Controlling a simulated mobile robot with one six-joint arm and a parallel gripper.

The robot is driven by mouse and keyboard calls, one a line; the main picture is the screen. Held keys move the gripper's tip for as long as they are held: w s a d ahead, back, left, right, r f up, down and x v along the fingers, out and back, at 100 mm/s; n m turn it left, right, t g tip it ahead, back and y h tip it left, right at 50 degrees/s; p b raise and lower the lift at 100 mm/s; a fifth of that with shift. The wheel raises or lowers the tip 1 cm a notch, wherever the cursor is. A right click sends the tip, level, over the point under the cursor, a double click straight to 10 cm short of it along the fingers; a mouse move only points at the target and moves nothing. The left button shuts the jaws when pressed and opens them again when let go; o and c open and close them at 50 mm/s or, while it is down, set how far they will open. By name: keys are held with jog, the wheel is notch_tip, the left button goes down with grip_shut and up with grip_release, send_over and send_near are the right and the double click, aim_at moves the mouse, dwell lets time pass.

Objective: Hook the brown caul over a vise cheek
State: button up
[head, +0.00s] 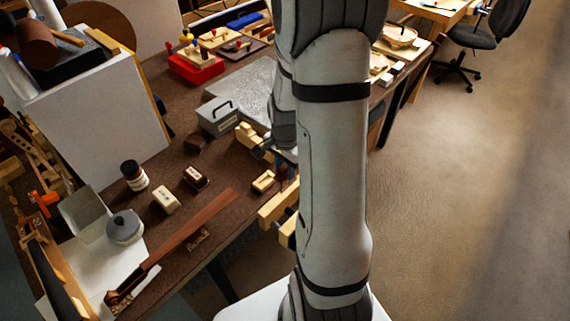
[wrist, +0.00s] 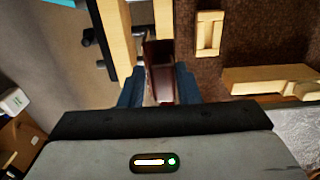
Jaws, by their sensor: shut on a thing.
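My gripper (wrist: 160,78) is shut on the brown caul (wrist: 161,84), a dark reddish-brown piece between its two blue fingers in the wrist view. The pale wooden vise cheeks (wrist: 113,38) lie just ahead of the fingers, with a gap between them. The caul's far end is close to the cheek on the right (wrist: 163,18); I cannot tell whether they touch. In the head view the vise (head: 278,204) projects from the bench's front edge, partly behind my arm. The caul is not clearly visible there.
On the brown bench (head: 228,178), a small pale block (head: 263,181) lies near the vise. A grey metal box (head: 216,116) stands behind.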

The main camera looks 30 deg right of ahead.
aim_at(284, 195)
jog(key=shift+a+f, duration=0.1)
notch_tip(284, 195, down, 10)
jog(key=b, duration=0.8)
jog(key=shift+w+f+b, duration=0.15)
jog(key=shift+f+b, duration=0.15)
jog(key=shift+b, duration=0.2)
jog(key=o, duration=1)
jog(key=shift+o, duration=0.2)
notch_tip(284, 195, up, 8)
jog(key=shift+f+p, duration=0.1)
jog(key=shift+p, duration=0.3)
